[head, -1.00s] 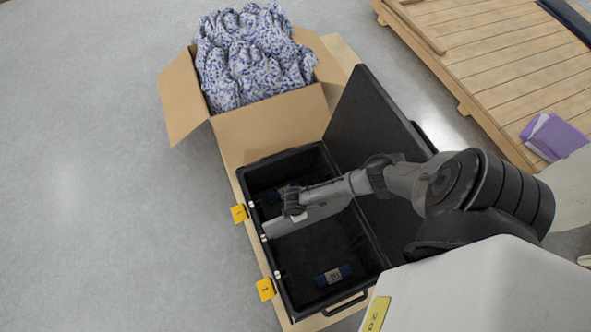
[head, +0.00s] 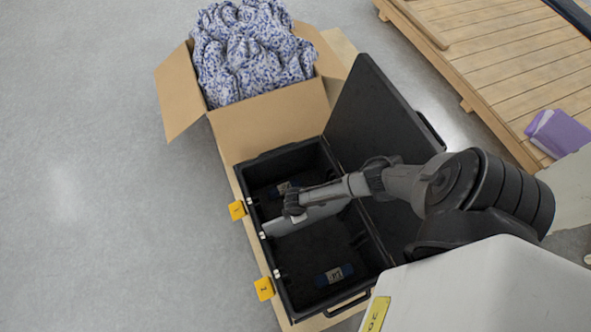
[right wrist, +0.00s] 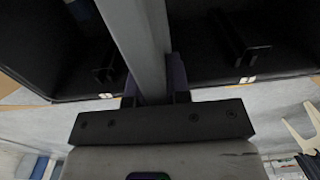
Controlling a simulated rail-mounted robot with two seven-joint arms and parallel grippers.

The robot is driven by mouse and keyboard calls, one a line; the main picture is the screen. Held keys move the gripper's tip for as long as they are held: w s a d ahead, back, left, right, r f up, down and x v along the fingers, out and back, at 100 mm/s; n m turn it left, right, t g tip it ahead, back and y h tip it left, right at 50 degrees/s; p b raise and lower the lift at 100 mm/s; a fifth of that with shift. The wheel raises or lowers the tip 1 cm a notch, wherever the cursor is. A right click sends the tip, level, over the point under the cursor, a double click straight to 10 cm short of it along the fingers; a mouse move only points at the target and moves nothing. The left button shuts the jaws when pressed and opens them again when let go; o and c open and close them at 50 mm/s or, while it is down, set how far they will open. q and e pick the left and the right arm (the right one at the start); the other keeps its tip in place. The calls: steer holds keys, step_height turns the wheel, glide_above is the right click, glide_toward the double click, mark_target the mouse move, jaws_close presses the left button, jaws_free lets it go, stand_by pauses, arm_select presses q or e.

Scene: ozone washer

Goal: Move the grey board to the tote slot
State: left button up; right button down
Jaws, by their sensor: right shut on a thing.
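The grey board (head: 308,218) stands on edge across the middle of the open black tote (head: 290,309), between its two halves. My right gripper (head: 293,205) is shut on the board's top edge. In the right wrist view the board (right wrist: 140,40) runs away between the fingers of my right gripper (right wrist: 157,90). Whether the board's lower edge sits in a slot is hidden. My left gripper is not in view.
Blue-labelled items lie in the near half (head: 333,275) and far half (head: 287,187) of the tote. Yellow tags (head: 237,210) mark its left side. Its raised lid (head: 375,130) stands right. A cardboard box (head: 270,125) with patterned cloth (head: 250,55) stands behind. The left floor is clear.

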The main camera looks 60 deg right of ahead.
steer(key=shift+f+b, duration=6.35)
steer(key=shift+f, duration=1.2)
steer(key=c, duration=1.2)
jaws_free()
steer(key=shift+o, duration=1)
